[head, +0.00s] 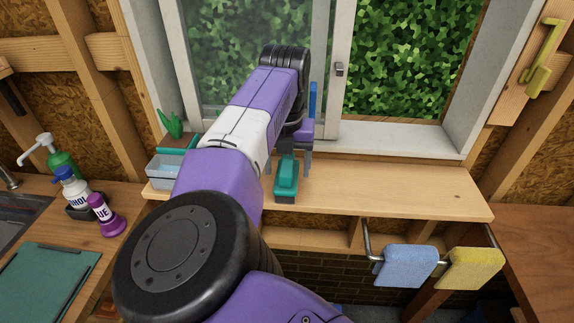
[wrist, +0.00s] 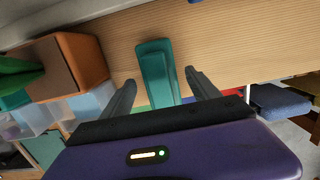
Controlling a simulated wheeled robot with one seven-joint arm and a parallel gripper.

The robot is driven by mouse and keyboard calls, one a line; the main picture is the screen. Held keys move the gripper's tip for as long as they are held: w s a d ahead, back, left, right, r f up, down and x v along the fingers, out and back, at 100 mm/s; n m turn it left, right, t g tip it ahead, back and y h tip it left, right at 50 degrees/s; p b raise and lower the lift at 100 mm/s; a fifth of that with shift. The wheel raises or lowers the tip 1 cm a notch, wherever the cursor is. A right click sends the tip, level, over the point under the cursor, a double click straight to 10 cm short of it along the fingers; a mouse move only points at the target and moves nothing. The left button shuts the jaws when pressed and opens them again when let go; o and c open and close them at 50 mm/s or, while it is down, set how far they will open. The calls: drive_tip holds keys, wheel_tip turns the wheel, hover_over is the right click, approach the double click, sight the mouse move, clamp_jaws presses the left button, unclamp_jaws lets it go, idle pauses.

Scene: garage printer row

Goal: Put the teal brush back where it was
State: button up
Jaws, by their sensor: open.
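The teal brush (head: 286,175) is on the wooden window shelf (head: 400,186), close to its front edge, with a darker lower part facing me. In the wrist view the teal brush (wrist: 156,72) lies between the two fingers of my gripper (wrist: 161,80). In the head view my gripper (head: 288,160) is above the shelf with a finger on each side of the brush. It is open, and gaps show between the fingers and the brush in the wrist view. My arm hides part of the shelf to the left.
A clear bin (head: 164,170) and a green plant (head: 171,124) stand at the shelf's left end. A thin blue upright thing (head: 313,99) is behind my gripper. Blue (head: 408,266) and yellow (head: 472,268) cloths hang below the shelf. The shelf's right part is clear.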

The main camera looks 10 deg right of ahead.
drive_tip(key=shift+r, duration=0.1)
wheel_tip(320, 180, up, 12)
drive_tip(key=s+b, duration=0.1)
drive_tip(key=b, duration=0.1)
drive_tip(key=shift+s+a, duration=0.2)
